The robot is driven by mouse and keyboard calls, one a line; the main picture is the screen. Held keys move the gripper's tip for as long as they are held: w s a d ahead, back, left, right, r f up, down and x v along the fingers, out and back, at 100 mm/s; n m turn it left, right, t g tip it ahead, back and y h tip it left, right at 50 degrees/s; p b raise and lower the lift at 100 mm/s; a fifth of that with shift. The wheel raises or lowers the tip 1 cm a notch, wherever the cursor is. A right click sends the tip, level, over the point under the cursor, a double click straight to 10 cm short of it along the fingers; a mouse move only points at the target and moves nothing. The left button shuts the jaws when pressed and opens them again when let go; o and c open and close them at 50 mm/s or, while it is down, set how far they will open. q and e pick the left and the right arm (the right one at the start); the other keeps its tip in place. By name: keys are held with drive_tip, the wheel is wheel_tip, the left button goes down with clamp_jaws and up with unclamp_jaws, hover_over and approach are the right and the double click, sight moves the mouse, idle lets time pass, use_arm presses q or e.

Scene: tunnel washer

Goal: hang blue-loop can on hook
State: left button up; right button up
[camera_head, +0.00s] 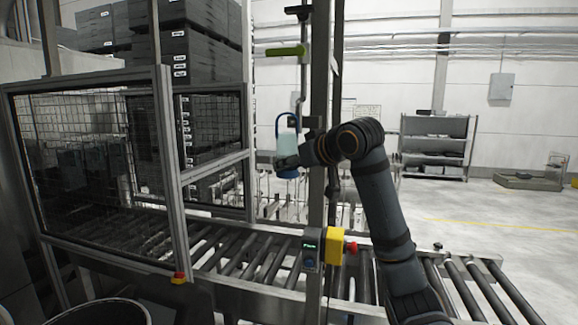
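The can (287,144) has a pale body, a blue base and a blue loop handle (284,118) on top. It is upright in the air, beside the metal post (319,100). My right gripper (286,163) comes in from the right and closes around the can's lower part; its fingers are small and partly hidden. A small light-coloured fitting (295,100) on the post is close to the top of the loop; it may be the hook. I cannot tell whether the loop touches it. My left gripper is not in view.
A roller conveyor (255,255) runs below, with a yellow emergency-stop box (335,247) at the post. A green handle-like part (286,51) juts left from the post above the can. A mesh guard frame (165,130) stands left. Open floor lies right, before a shelf rack (436,147).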

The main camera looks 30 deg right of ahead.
drive_tip(key=shift+w+d, duration=0.75)
drive_tip(key=shift+d, duration=0.2)
drive_tip(key=shift+w+d+f, duration=0.4)
drive_tip(key=shift+d+f, duration=0.05)
drive_tip(key=shift+f, duration=0.3)
drive_tip(key=o, duration=1.3)
drive_tip(key=shift+c, duration=0.2)
drive_tip(key=v, duration=1.2)
drive_tip(key=shift+f, duration=0.1)
